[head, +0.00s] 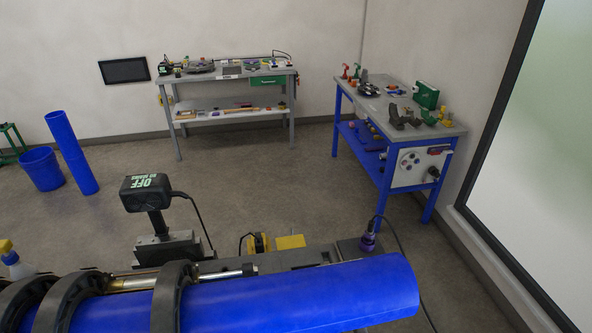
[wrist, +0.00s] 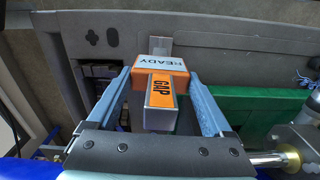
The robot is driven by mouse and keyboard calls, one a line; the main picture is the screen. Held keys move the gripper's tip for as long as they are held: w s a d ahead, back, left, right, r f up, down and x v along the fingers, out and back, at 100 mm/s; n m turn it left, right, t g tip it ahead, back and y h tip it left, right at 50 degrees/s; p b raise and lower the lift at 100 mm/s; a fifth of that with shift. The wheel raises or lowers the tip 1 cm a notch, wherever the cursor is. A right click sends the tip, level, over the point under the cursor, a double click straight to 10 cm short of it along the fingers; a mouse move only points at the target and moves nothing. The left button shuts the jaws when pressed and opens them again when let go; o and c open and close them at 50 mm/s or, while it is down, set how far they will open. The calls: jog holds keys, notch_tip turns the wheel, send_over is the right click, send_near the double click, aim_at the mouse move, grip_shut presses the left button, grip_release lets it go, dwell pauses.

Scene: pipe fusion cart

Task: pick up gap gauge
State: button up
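My gripper (wrist: 160,76) has one blue-grey finger on each side of the wider block. Both fingers look flush against the block's sides, with the gauge centred between them. The contact faces themselves are hidden. My gripper and the gauge cannot be made out in the head view.
A large blue pipe (head: 290,296) lies in dark clamps across the front in the head view. A black box marked "OFF" (head: 147,192) stands behind it. A grey bench (head: 225,76) and a blue-legged bench (head: 385,183) stand farther back, with open floor between. A green surface (wrist: 250,108) lies right of my gripper.

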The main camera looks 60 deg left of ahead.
grip_shut()
